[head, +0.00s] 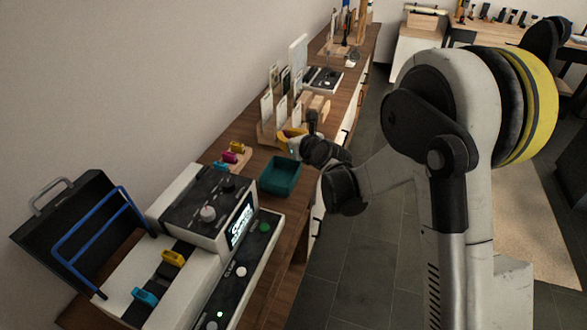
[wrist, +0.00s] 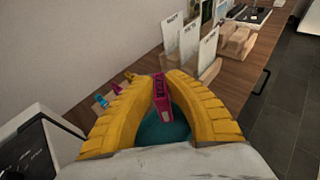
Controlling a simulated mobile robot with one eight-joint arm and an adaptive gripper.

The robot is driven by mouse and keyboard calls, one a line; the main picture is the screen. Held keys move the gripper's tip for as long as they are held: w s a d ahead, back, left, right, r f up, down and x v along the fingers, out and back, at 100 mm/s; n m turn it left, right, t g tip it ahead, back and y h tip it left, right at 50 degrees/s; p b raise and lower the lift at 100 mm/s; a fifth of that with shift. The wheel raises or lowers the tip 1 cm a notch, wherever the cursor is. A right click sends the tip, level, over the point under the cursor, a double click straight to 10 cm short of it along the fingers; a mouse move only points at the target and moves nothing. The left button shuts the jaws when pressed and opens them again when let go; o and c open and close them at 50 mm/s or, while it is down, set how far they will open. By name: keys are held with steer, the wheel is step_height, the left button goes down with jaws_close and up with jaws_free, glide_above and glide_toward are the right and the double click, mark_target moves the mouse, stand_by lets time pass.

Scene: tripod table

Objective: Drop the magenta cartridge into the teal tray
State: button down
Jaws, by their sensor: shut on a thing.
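My gripper (head: 291,137) is shut on a magenta cartridge (wrist: 161,88), which shows between its yellow fingers (wrist: 161,80) in the wrist view. The held cartridge cannot be made out in the head view. The teal tray (head: 281,176) is an open box on the wooden counter. My gripper is raised near the tray's far side in the head view. In the wrist view the tray (wrist: 165,130) shows below the cartridge, partly hidden by the fingers. Another magenta cartridge (head: 229,157) sits in a small holder left of the tray.
A yellow cartridge (head: 237,147) and a cyan one (head: 220,166) share that holder. A white and black machine (head: 210,210) stands at the near left. Upright cards in wooden stands (wrist: 190,45) are beyond the tray. The counter's right edge is close to the tray.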

steer(key=shift+w+a+f, duration=0.15)
steer(key=shift+w+f, duration=0.05)
steer(key=shift+w, duration=0.1)
steer(key=shift+f, duration=0.15)
step_height(320, 180, down, 6)
steer(key=b, duration=0.4)
steer(key=shift+s+r, duration=0.1)
steer(key=shift+r, duration=0.15)
steer(key=c, duration=1.4)
jaws_free()
steer(key=shift+r, duration=0.1)
steer(key=v, duration=1.2)
